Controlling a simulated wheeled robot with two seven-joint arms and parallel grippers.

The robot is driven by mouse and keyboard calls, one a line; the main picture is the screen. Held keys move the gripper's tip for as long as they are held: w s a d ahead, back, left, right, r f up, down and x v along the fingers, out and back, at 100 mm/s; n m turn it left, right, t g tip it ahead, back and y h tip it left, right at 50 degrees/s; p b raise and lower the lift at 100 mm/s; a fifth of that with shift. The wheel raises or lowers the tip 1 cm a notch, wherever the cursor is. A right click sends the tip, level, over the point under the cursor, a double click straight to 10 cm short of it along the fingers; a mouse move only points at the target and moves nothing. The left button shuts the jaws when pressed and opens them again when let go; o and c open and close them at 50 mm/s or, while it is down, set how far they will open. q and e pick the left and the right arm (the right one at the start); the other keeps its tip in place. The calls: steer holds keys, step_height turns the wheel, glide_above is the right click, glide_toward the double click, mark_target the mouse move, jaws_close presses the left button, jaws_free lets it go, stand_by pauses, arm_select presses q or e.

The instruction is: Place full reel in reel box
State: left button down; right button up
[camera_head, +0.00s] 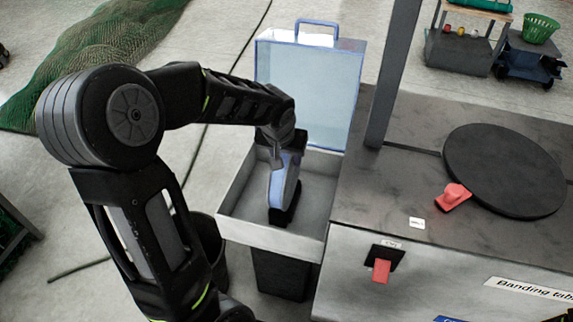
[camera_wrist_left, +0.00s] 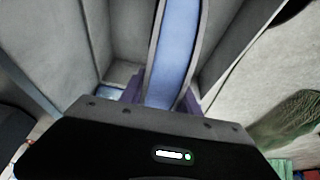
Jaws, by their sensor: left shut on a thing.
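The full reel (camera_head: 291,178), a narrow blue disc with grey rims, stands on edge within the reel box. The reel box (camera_head: 240,236) is an open grey tray with a raised pale blue lid (camera_head: 310,85) behind it. My left gripper reaches in from above and is shut on the reel. In the left wrist view the reel (camera_wrist_left: 176,50) sits between the purple fingers (camera_wrist_left: 162,98), with grey box walls on both sides. Whether the reel touches the box floor is hidden. My right gripper is not in view.
A dark banding table (camera_head: 400,185) stands close to the right of the box, with a black turntable (camera_head: 505,170), a red clamp (camera_head: 453,196) and an upright grey post (camera_head: 391,75). A dark bin (camera_head: 208,245) stands left of the box. Green netting (camera_head: 95,55) lies far left.

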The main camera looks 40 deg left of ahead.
arm_select(q)
steer(key=shift+f, duration=1.6)
steer(key=shift+b, duration=0.3)
steer(key=shift+f, duration=0.2)
steer(key=c, duration=0.9)
jaws_free()
steer(key=shift+r, duration=0.1)
steer(key=p+v, duration=0.1)
steer(key=v, duration=1.1)
steer(key=shift+r+p, duration=0.1)
steer(key=shift+p, duration=0.3)
